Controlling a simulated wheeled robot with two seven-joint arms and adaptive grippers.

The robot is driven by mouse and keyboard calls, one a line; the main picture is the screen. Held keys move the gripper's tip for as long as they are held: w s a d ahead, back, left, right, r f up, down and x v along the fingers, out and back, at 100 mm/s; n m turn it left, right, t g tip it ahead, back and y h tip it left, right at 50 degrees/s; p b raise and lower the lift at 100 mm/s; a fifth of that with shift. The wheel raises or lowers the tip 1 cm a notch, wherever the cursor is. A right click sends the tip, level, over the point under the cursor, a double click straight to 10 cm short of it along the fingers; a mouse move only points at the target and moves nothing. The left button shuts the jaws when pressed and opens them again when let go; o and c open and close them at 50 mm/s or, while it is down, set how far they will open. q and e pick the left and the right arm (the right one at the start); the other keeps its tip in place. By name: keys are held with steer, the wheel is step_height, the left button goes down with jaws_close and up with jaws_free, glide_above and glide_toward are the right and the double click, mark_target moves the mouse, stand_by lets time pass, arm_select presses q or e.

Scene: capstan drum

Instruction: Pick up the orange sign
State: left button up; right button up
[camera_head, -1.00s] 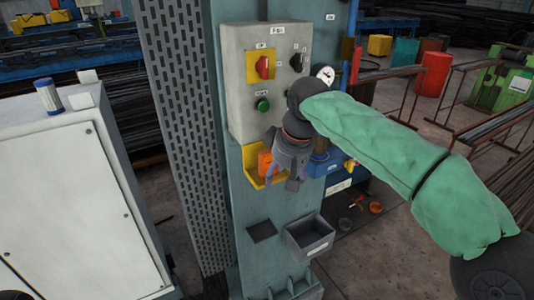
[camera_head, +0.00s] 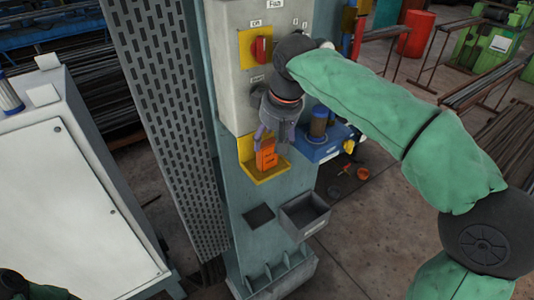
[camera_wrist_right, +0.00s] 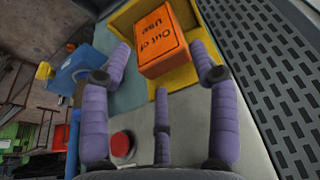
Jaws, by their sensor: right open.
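The orange sign (camera_head: 266,155) stands in a yellow wall holder (camera_head: 263,174) on the grey-green column. In the right wrist view the sign (camera_wrist_right: 163,40) shows the black words "Out of Use", inside the yellow holder (camera_wrist_right: 200,74). My right gripper (camera_head: 272,142) is just above the sign, its fingers pointing down toward it. In the wrist view its purple fingers (camera_wrist_right: 161,62) are spread, open and empty, with the sign beyond and between their tips. I cannot tell whether any finger touches it. My left gripper is not in view; part of my left arm shows at bottom left.
The grey control box (camera_head: 230,80) with a red switch (camera_head: 260,49) is above the holder. A red button (camera_wrist_right: 122,144) shows in the wrist view. Below are a grey open bin (camera_head: 304,215) and a dark plate (camera_head: 258,217). A blue unit (camera_head: 322,150) stands right of the holder.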

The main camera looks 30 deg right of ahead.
mark_target(267, 153)
steer(key=shift+w+f, duration=0.3)
steer(key=shift+f, duration=0.3)
steer(key=x, duration=0.2)
steer(key=p+x, duration=0.1)
steer(key=x, duration=0.1)
steer(key=shift+s+f, duration=0.1)
steer(key=shift+s, duration=0.2)
steer(key=shift+w+f, duration=0.3)
steer(key=shift+f, duration=0.1)
steer(key=shift+s+a, duration=0.1)
jaws_close()
